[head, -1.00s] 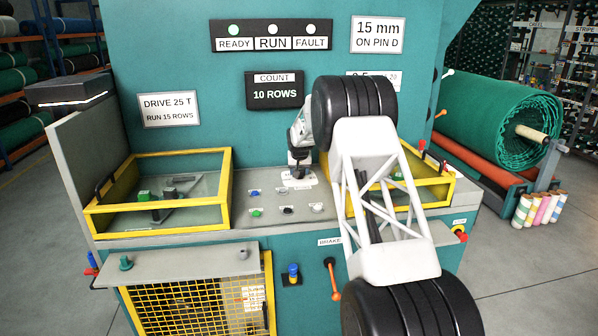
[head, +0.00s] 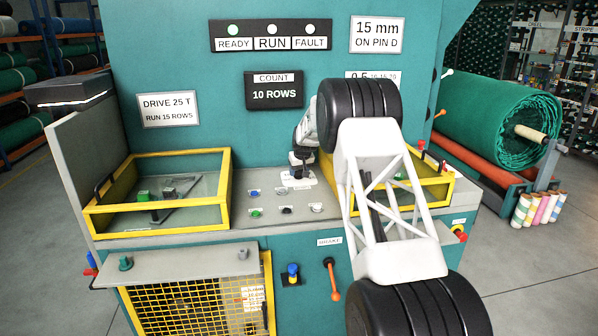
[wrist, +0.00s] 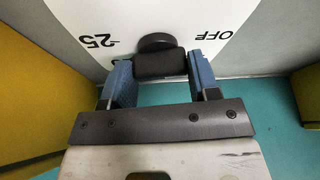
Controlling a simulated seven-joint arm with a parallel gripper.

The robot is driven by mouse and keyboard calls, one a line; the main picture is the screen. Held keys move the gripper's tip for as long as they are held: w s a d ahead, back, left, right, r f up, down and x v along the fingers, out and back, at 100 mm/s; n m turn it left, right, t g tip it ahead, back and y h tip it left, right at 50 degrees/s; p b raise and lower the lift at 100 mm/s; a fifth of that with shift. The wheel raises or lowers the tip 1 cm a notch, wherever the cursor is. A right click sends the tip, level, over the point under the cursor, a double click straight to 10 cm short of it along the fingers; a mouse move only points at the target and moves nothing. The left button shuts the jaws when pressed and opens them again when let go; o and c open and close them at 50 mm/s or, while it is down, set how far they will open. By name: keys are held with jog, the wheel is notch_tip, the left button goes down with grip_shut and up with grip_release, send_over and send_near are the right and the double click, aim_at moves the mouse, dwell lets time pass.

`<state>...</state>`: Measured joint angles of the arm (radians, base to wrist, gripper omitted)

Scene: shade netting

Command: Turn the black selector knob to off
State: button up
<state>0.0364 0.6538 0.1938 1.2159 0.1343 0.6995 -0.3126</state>
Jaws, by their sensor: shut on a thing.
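The black selector knob (wrist: 155,43) shows in the wrist view against a white dial plate (wrist: 226,45). The plate has "25" printed left of the knob and "OFF" to its right, both turned in the picture. My gripper (wrist: 160,66) has its blue pads on both sides of the knob's black grip and is shut on it. Which mark the knob points at is hard to tell. In the head view my gripper (head: 300,160) is over the console's middle, at the white plate (head: 298,181); the knob is hard to make out there.
Yellow-framed bays stand left (head: 228,190) and right (head: 447,190) of the console. Several push buttons (head: 286,210) sit just in front of the dial plate. The count display (head: 274,91) reads 10 ROWS.

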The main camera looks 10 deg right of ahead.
jog(key=o, duration=0.9)
jog(key=shift+r, duration=0.15)
jog(key=shift+v, duration=3.75)
